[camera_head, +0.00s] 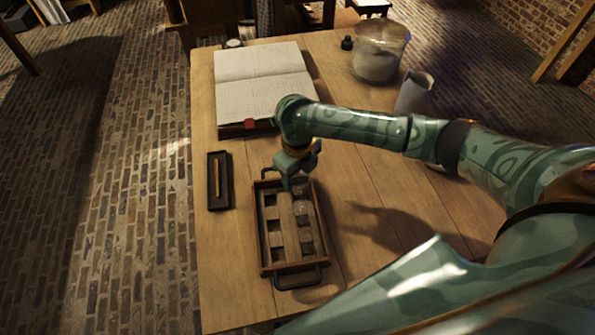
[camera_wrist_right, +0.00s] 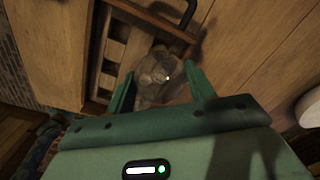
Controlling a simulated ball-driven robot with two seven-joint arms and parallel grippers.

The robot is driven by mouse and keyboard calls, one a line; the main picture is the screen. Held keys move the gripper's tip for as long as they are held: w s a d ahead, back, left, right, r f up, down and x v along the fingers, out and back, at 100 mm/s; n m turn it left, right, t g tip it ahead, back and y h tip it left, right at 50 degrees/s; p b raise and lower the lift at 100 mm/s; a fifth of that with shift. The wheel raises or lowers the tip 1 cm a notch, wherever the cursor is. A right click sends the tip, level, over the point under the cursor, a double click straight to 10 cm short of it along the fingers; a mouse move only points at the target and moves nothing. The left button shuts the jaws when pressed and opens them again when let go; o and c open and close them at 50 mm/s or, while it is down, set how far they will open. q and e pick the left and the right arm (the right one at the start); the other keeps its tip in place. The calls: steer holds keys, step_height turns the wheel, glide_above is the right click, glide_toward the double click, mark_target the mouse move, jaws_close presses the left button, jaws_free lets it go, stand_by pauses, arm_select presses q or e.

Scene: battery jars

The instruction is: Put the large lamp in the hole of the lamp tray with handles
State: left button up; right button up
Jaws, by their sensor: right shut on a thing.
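My right gripper (camera_head: 288,184) is over the far end of the tray, pointing down. In the right wrist view its green fingers (camera_wrist_right: 163,88) are shut on a clear, rounded glass lamp (camera_wrist_right: 158,72), which appears to be the large lamp. The tray (camera_wrist_right: 150,18) shows behind it. The lamp's lower end and whether it touches the tray are unclear. My left gripper is out of view.
A narrow dark tray with a stick (camera_head: 211,198) lies left of the lamp tray. An open book (camera_head: 262,88) lies beyond it. A glass jar (camera_head: 378,66) and a pale cup (camera_head: 414,92) stand at the far right. The table right of the tray is clear.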

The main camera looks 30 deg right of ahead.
steer(key=shift+f, duration=0.75)
stand_by(0.3)
steer(key=o, duration=1.1)
steer(key=shift+o, duration=0.2)
steer(key=shift+r, duration=0.1)
step_height(320, 180, up, 16)
steer(key=p, duration=0.6)
steer(key=shift+s, duration=0.1)
